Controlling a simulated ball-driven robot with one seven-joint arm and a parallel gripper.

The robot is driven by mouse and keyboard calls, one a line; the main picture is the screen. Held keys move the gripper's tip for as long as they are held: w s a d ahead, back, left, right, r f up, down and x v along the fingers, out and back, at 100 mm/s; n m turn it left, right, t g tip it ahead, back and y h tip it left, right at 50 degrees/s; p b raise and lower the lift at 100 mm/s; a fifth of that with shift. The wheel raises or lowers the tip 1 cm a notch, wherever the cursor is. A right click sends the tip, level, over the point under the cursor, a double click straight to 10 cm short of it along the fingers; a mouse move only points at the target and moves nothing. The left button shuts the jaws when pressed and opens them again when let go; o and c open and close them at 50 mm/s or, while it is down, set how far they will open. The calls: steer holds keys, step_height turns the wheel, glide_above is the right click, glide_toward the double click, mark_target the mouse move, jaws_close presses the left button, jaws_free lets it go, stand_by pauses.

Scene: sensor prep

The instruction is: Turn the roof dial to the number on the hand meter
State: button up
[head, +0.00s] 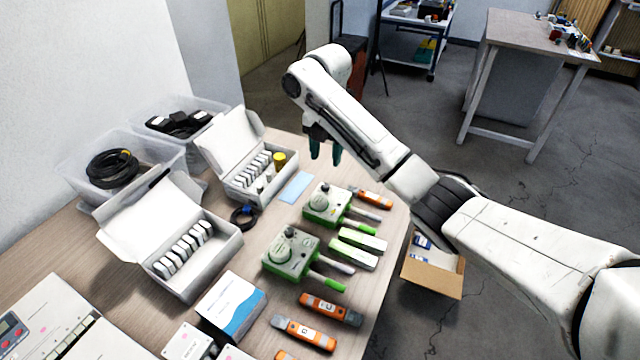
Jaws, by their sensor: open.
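Two green-and-grey devices with round dials on top stand on the table: a nearer one (285,255) and a farther one (323,210). The marks on both dials are too small to read. Several orange-and-grey hand meters lie near the right edge: one (372,197) beside the farther device, one (328,308) and another (305,332) in front of the nearer device. No number on them is readable. My gripper (325,152) is open, pointing down, empty and above the table's far end, apart from both devices.
Two open white boxes (190,270) with rows of pale pieces stand left of the devices. Two clear bins (85,165) stand behind them. A blue-and-white box (230,303) is in front. A carton (433,275) sits lower, beyond the table's right edge.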

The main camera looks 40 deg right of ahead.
mark_target(325, 185)
step_height(325, 185, down, 9)
steer(key=shift+f+b, duration=0.2)
steer(key=shift+b, duration=0.8)
jaws_close()
